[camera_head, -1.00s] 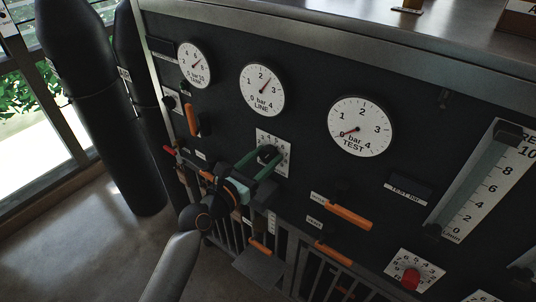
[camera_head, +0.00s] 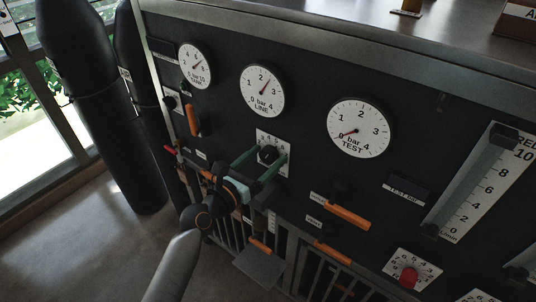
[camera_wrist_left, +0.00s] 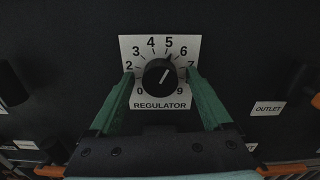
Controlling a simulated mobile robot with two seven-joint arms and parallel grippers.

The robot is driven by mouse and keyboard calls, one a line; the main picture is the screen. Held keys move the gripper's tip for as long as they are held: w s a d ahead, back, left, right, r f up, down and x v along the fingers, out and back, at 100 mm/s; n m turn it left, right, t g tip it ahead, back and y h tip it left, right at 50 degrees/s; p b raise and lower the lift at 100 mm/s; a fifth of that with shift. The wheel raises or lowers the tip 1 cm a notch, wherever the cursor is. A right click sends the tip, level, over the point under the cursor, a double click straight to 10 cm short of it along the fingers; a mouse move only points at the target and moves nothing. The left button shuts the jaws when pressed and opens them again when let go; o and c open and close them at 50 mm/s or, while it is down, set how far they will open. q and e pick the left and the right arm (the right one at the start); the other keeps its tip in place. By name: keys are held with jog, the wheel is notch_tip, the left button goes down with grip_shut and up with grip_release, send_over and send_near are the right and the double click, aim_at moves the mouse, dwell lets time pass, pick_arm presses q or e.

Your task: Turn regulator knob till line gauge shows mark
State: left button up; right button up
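The regulator knob (camera_wrist_left: 160,77) is round and black, on a white plate (camera_wrist_left: 160,104) numbered 0 to 9. In the left wrist view its pale pointer line aims up and slightly right, near 5. My left gripper (camera_head: 268,155) has its two green fingers spread on either side of the knob, with gaps to it in the left wrist view. The line gauge (camera_head: 262,91) is a white dial above the knob. Its red needle points up and right, between 2 and 3. I cannot make out a separate mark on it. My right gripper is not in view.
The tank gauge (camera_head: 195,65) and test gauge (camera_head: 358,128) flank the line gauge. Orange levers, such as the outlet lever (camera_head: 348,216), stick out right of and below the knob. A red knob (camera_head: 408,278) sits lower right. Dark cylinders (camera_head: 100,110) stand at left.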

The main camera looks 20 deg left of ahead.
pick_arm(q)
jog(key=p+v, duration=0.1)
jog(key=v, duration=0.6)
dwell(0.4)
jog(key=shift+s, duration=0.1)
jog(key=b+v, duration=0.4)
jog(key=v, duration=0.8)
jog(key=shift+s+a+r, duration=0.1)
jog(key=shift+s, duration=0.05)
dwell(0.6)
dwell(0.5)
